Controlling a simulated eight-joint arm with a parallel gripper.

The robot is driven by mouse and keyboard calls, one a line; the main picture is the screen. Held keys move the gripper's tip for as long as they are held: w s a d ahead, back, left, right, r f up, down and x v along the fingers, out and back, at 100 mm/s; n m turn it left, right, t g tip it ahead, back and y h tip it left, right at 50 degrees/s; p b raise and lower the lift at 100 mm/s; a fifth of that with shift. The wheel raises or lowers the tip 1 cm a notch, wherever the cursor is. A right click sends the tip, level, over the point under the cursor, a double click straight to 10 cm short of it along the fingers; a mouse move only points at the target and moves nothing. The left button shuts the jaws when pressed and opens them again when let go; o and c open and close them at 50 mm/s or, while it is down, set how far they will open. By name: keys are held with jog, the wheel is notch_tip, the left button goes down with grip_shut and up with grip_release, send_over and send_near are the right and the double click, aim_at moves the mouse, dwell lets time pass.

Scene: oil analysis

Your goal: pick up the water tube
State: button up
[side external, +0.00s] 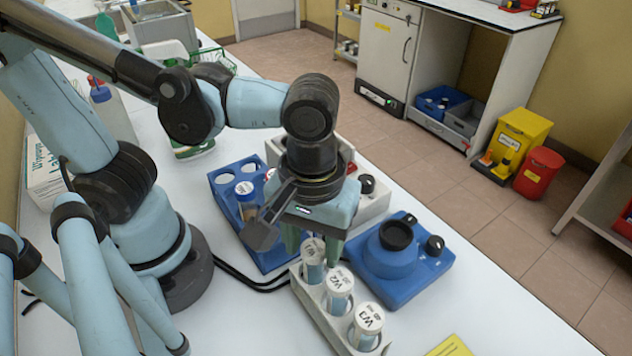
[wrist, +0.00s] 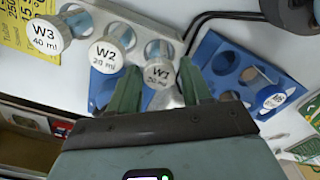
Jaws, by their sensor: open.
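Three water tubes with white labelled caps stand in a row in a grey rack (side external: 320,322). The W1 tube (side external: 313,251) is nearest my gripper, the W2 tube (side external: 339,282) is in the middle, and the W3 tube (side external: 368,322) is at the front end. My gripper (side external: 311,246) points down at the W1 end of the rack, with its green fingers apart and empty. In the wrist view, the W1 cap (wrist: 159,75) appears between the two fingers, with the W2 cap (wrist: 106,57) and W3 cap (wrist: 45,38) to its left. I cannot tell whether the fingers touch W1.
A blue rack (side external: 228,210) with another tube (side external: 246,194) stands behind my gripper. A blue device with a black knob (side external: 396,236) sits close right of the tube rack. A yellow card (side external: 450,347) lies at the front.

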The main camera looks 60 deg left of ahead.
aim_at(314, 271)
jog(key=shift+f, duration=1.45)
jog(key=c, duration=0.8)
